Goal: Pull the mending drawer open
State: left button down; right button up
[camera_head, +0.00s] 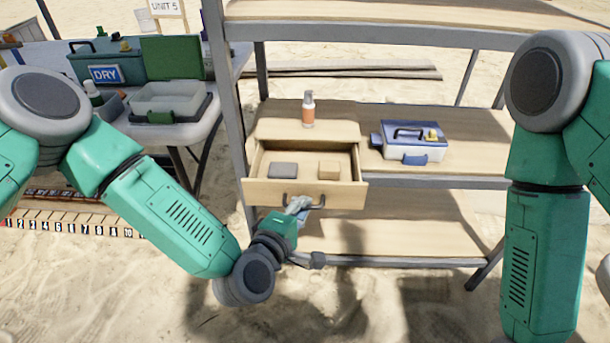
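The light wooden drawer (262,192) on the middle shelf stands open toward me. A grey block (283,170) and a tan block (328,169) lie inside it. A dark handle runs across its front face.
An orange and white bottle (308,110) stands on top of the drawer unit. A blue and clear case (413,142) sits to its right on the shelf (480,140). At the left, a table holds a DRY box (105,74) and a clear bin (170,98).

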pick_arm(q)
jog(key=shift+s+a+f, duration=0.1)
jog(key=shift+s+f, duration=0.1)
jog(key=shift+s, duration=0.35)
jog(key=c, duration=1.6)
grip_release()
jog(key=shift+w, duration=0.1)
jog(key=shift+c, duration=0.2)
jog(key=shift+r, duration=0.1)
jog(key=v, duration=1.2)
